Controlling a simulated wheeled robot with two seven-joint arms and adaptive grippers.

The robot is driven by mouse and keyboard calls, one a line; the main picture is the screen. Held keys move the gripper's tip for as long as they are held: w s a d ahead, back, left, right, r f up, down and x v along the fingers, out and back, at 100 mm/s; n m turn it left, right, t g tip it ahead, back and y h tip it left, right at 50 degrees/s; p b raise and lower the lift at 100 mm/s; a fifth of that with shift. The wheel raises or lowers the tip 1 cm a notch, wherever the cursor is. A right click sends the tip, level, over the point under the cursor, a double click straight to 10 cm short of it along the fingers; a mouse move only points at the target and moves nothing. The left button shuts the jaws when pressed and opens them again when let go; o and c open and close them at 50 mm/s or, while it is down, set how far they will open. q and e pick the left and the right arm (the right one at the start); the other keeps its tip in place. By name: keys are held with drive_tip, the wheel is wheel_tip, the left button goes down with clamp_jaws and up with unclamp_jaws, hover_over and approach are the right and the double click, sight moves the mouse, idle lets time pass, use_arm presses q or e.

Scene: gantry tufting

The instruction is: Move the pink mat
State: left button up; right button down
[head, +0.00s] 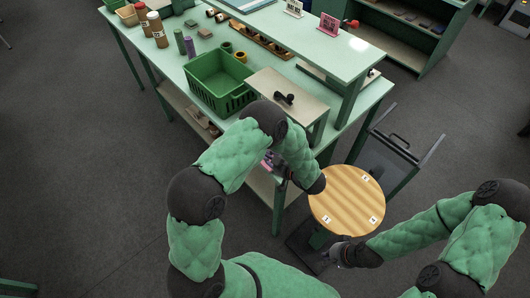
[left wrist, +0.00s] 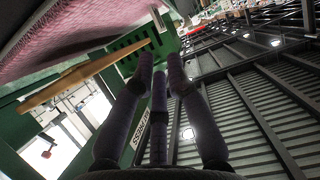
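A pink, textured sheet, which looks like the pink mat (left wrist: 95,22), fills the upper left of the left wrist view, close to the camera. In the head view, a small pink patch (head: 267,163) shows at the workbench's lower shelf, mostly hidden by my left arm; I cannot tell if it is the same thing. My left gripper (left wrist: 161,65) has its fingers apart with nothing between them, below and right of the pink sheet. My right gripper (head: 340,252) is by the near edge of the round wooden table; its finger opening is too small to judge.
The green workbench (head: 130,30) carries a green basket (head: 208,95), bottles (head: 157,28) and a small raised stand (head: 290,88). The round wooden table (head: 343,194) stands beside it. A dark cart (head: 385,158) is behind that table. Floor at left is clear.

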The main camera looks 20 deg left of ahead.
use_arm(q)
drive_tip(key=shift+x, duration=5.55)
drive_tip(key=shift+s+f, duration=0.1)
clamp_jaws()
